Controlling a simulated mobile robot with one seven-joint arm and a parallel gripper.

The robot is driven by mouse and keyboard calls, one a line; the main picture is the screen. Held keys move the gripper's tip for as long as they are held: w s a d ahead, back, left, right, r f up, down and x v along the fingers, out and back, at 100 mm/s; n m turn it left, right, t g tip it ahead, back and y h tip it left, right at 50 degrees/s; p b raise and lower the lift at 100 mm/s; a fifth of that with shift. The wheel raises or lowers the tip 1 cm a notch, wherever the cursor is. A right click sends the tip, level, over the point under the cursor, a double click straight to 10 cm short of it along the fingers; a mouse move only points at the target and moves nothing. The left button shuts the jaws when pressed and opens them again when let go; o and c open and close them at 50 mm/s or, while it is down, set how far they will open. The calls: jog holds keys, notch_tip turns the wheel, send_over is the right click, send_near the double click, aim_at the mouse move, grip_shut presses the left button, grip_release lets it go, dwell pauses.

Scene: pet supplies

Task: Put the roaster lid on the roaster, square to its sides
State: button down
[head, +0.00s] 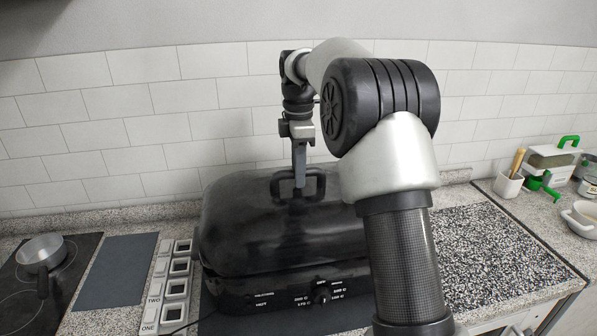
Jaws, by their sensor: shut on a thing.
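The black roaster (280,296) stands on the counter with its control panel and knob facing me. The roaster lid (245,225) is a glossy black dome lying over the roaster, its edges looking roughly in line with the roaster's sides. My gripper (299,184) points down and is shut on the lid's handle (283,181) at the top. My arm hides the right part of the lid and roaster. I cannot tell whether the lid rests fully on the rim or sits slightly above it.
A row of white labelled holders (175,290) stands close to the roaster's left. Further left are a dark mat (116,272) and a pot (41,252) on a cooktop. At right are a speckled board (490,255), a utensil crock (508,184) and a pale bowl (580,218). The tiled wall is behind.

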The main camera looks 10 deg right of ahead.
jog(key=shift+f+p, duration=0.3)
dwell(1.4)
jog(key=c, duration=1.6)
grip_release()
jog(key=shift+o, duration=0.4)
jog(key=shift+f, duration=0.2)
notch_tip(320, 180, up, 18)
jog(key=p, duration=0.1)
jog(key=shift+f+p, duration=0.15)
jog(key=shift+p, duration=0.25)
